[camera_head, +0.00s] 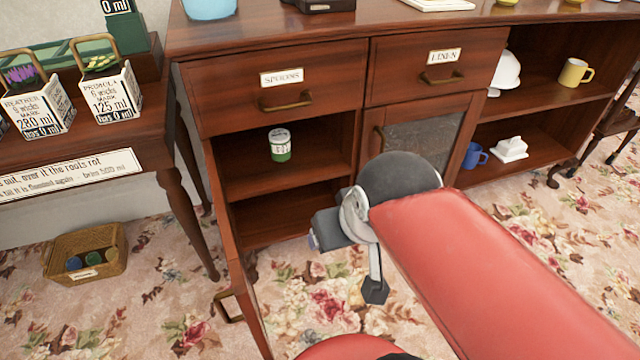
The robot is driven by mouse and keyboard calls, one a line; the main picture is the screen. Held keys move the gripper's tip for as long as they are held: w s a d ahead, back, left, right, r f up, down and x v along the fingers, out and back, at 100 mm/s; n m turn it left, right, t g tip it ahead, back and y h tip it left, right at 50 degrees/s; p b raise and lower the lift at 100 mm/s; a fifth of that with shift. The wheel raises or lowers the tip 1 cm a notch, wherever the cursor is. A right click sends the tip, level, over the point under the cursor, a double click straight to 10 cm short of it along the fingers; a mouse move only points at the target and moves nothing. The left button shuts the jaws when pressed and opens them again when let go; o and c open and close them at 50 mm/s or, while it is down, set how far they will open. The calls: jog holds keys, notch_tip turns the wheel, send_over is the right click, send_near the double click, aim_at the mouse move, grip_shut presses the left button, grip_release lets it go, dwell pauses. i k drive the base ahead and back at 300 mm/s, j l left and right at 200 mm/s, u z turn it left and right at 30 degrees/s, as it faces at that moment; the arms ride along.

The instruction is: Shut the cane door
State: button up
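A wooden door (236,262) on the left of the brown sideboard stands swung open toward me, seen almost edge-on. Its panel face is hidden, so I cannot see any cane. Its brass handle (228,306) shows on the left side near the lower end. The open compartment (285,175) behind it has a shelf. My gripper (350,262) is in front of the sideboard, to the right of the open door and apart from it in the picture. Only part of it shows beside my red arm, and whether its fingers are open is unclear. It holds nothing that I can see.
A green-and-white jar (280,145) stands on the compartment's shelf. A closed door with a dark pane (425,143) is right of it. Drawers labelled SPOONS (282,88) and LINEN (442,70) are shut. A wicker basket (85,255) lies left on the flowered carpet, with free floor between.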

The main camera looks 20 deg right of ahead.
aim_at(243, 289)
jog(key=k+j, duration=0.1)
jog(key=j, duration=0.2)
jog(key=k+j, duration=0.25)
jog(key=j, duration=0.3)
jog(key=i+j, duration=0.1)
jog(key=i, duration=0.35)
jog(key=k+j, duration=0.1)
jog(key=k, duration=0.6)
